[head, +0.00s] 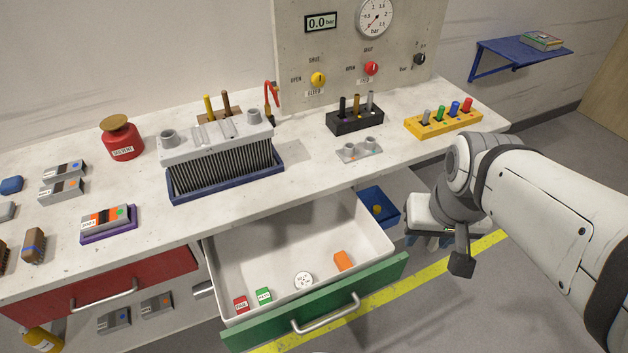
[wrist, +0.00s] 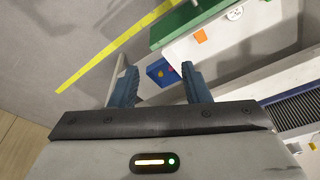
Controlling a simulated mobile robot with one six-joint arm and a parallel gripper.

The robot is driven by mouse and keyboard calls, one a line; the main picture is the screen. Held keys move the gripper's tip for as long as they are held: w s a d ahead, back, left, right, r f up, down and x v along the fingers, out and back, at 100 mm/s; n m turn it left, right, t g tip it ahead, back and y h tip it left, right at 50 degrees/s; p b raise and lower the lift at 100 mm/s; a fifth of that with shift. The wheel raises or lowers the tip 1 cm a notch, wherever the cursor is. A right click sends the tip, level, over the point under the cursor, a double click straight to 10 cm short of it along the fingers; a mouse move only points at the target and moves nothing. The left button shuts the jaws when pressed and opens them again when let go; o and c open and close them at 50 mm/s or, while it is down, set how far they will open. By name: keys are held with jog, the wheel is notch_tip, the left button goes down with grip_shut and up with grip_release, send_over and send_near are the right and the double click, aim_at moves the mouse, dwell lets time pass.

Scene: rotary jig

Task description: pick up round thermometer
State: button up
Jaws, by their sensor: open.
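The round thermometer (head: 303,280) is a small white disc with dark marks, lying on the floor of the open white drawer (head: 235,257) with the green front. In the wrist view the round thermometer (wrist: 235,13) shows near the top right, well beyond my fingers. My gripper (head: 430,242) is to the right of the drawer, beside the bench edge, pointing down. In the wrist view my gripper (wrist: 157,64) has its two blue fingers spread with nothing between them. It is apart from the drawer and the thermometer.
The drawer also holds a red block (head: 241,304), a green block (head: 264,296) and an orange block (head: 344,261). The green drawer front (head: 325,305) stands out from the bench. A blue bin (head: 378,207) sits between drawer and gripper. The floor to the right is open.

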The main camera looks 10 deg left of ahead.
jog(key=o, duration=0.6)
jog(key=w+a+f+n+b, duration=0.1)
jog(key=a+f+b, duration=0.1)
jog(key=a+f, duration=0.1)
jog(key=w+a+f+n+b, duration=0.1)
jog(key=w+a+f+b, duration=0.1)
jog(key=f, duration=0.3)
jog(key=w+a+f+n+b, duration=0.2)
jog(key=a+f+b, duration=0.1)
jog(key=f, duration=0.1)
jog(key=shift+w+a+g+y, duration=0.2)
jog(key=shift+a+g+y, duration=0.1)
jog(key=shift+g, duration=0.1)
jog(key=n+b, duration=0.4)
jog(key=b, duration=0.2)
send_near(304, 280)
jog(key=shift+w+d+f+g, duration=0.15)
jog(key=shift+w+f+g, duration=0.1)
jog(key=shift+f+g, duration=0.15)
jog(key=shift+w+a+f+b, duration=0.15)
jog(key=shift+f+b, duration=0.2)
jog(key=shift+f, duration=0.95)
jog(key=shift+w+a+f+b, duration=0.15)
jog(key=shift+f+b, duration=0.25)
jog(key=shift+f, duration=0.85)
jog(key=shift+w+a+f+b, duration=0.1)
jog(key=shift+w+f+b, duration=0.2)
jog(key=shift+f, duration=1)
